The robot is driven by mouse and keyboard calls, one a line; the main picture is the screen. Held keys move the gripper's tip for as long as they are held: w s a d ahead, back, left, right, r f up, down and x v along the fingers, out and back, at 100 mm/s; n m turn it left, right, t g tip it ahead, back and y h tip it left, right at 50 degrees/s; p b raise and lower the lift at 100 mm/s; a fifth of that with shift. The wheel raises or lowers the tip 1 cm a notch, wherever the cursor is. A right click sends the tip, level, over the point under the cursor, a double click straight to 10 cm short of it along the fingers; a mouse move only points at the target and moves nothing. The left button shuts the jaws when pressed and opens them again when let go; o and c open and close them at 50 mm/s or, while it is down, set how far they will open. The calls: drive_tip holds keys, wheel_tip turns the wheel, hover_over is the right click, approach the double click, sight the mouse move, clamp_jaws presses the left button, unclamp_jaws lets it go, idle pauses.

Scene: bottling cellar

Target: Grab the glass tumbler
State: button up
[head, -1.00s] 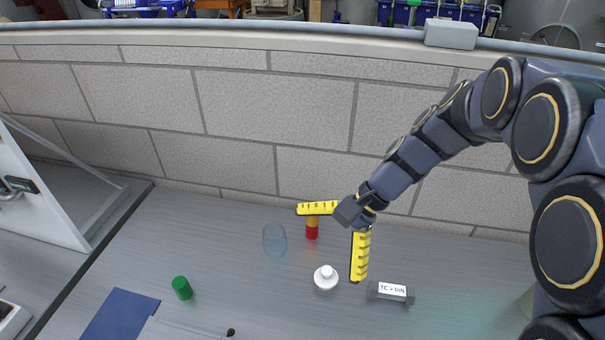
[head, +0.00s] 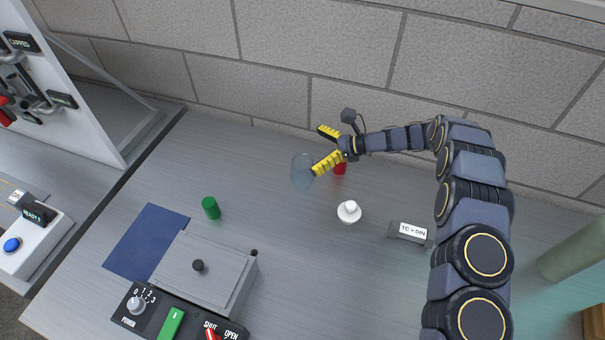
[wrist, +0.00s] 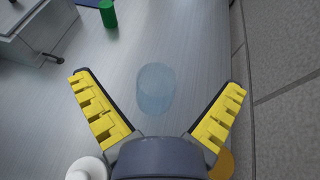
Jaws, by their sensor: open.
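The glass tumbler (head: 302,172) is a clear bluish cup standing on the grey metal bench near the wall. In the wrist view the tumbler (wrist: 155,88) lies ahead of my gripper, roughly centred between the spread fingers. My gripper (head: 322,147) has yellow ridged fingers and is open and empty. In the head view the nearer finger's tip overlaps the tumbler's right edge; I cannot tell whether they touch. In the wrist view my gripper (wrist: 160,90) shows a gap on both sides of the tumbler.
A red item (head: 340,168) stands close under my gripper. A white bottle (head: 349,212) is in front, and a green cylinder (head: 211,208) stands to the left.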

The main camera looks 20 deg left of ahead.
sight(302, 168)
wheel_tip(302, 168, down, 3)
drive_tip(key=shift+f, duration=0.2)
wheel_tip(302, 168, down, 2)
drive_tip(key=shift+f, duration=0.1)
drive_tip(key=shift+x, duration=1.1)
drive_tip(key=shift+s+a+f, duration=0.1)
drive_tip(key=shift+a+f, duration=0.2)
drive_tip(key=shift+a, duration=0.05)
drive_tip(key=c, duration=1.3)
